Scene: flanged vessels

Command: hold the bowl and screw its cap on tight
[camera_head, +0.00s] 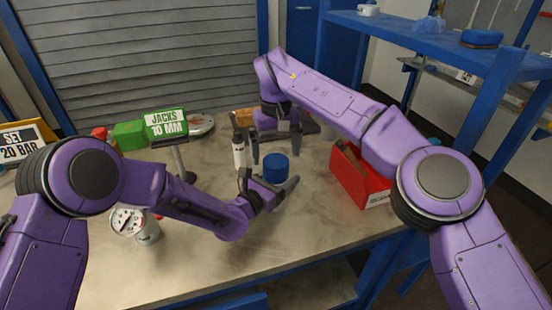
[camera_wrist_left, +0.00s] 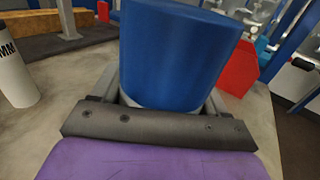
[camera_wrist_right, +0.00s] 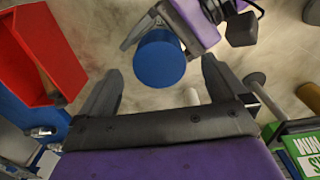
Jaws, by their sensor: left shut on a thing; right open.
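The blue cap (camera_head: 275,166) is a plain cylinder that sits on the bowl, and it also shows in the left wrist view (camera_wrist_left: 178,55). Only a thin pale strip of the bowl (camera_wrist_left: 150,103) shows under the cap, between my left fingers. My left gripper (camera_head: 271,184) is shut on the bowl from the near side, low over the bench. My right gripper (camera_head: 275,150) is open and empty, pointing down close to the cap. In the right wrist view the cap (camera_wrist_right: 159,58) lies between and beyond the open fingers, apart from both. I cannot tell how tightly the cap is seated.
A white bottle (camera_head: 238,150) stands just left of the cap. A red bin (camera_head: 360,176) stands to the right. A pressure gauge (camera_head: 127,221) and a T-shaped metal stand (camera_head: 177,160) are at the left. The front of the bench is clear.

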